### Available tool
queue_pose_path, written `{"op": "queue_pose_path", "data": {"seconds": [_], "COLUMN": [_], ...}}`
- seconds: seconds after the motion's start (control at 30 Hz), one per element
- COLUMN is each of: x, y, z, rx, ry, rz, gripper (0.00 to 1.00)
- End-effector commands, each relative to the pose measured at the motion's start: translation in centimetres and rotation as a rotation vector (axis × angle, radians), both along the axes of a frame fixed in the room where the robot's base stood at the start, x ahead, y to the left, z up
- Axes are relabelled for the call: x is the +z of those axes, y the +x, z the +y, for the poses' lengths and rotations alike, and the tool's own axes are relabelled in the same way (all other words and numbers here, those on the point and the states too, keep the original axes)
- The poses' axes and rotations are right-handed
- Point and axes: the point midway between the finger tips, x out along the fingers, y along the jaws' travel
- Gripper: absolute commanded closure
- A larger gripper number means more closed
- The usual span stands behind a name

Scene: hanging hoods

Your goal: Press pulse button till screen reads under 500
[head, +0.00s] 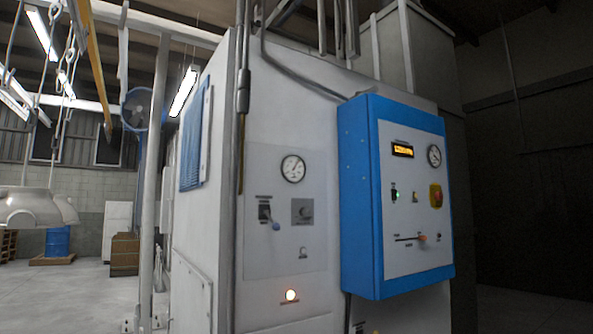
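A blue control box (362,200) with a light grey front panel is mounted on a large pale cabinet. Its small amber screen (402,151) is lit, but the reading is too small to make out. Below the screen are a small green-lit control (394,194), a small yellowish control (415,197) and a red knob on a yellow plate (436,195). A slider or lever with an orange end (422,238) sits lower on the panel. I cannot tell which control is the pulse button. My gripper is not in view.
The pale cabinet (215,255) carries a round gauge (293,168), a lever switch (276,225) and a glowing lamp (291,295). A white post (152,200) stands to its left. Open floor (60,300) lies at far left, below a hanging hood (38,207).

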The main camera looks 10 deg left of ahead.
Motion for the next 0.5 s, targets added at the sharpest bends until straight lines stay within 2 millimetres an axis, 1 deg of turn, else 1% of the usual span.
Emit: {"op": "queue_pose_path", "data": {"seconds": [0.03, 0.07, 0.1, 0.13, 0.17, 0.5], "x": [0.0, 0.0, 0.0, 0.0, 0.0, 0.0], "y": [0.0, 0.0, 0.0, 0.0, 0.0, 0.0], "z": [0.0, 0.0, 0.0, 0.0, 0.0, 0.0], "rx": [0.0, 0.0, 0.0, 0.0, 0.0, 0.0], "ry": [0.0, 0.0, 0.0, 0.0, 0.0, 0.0], "rz": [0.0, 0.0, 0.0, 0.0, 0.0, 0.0], "gripper": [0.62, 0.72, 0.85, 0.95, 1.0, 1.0]}}
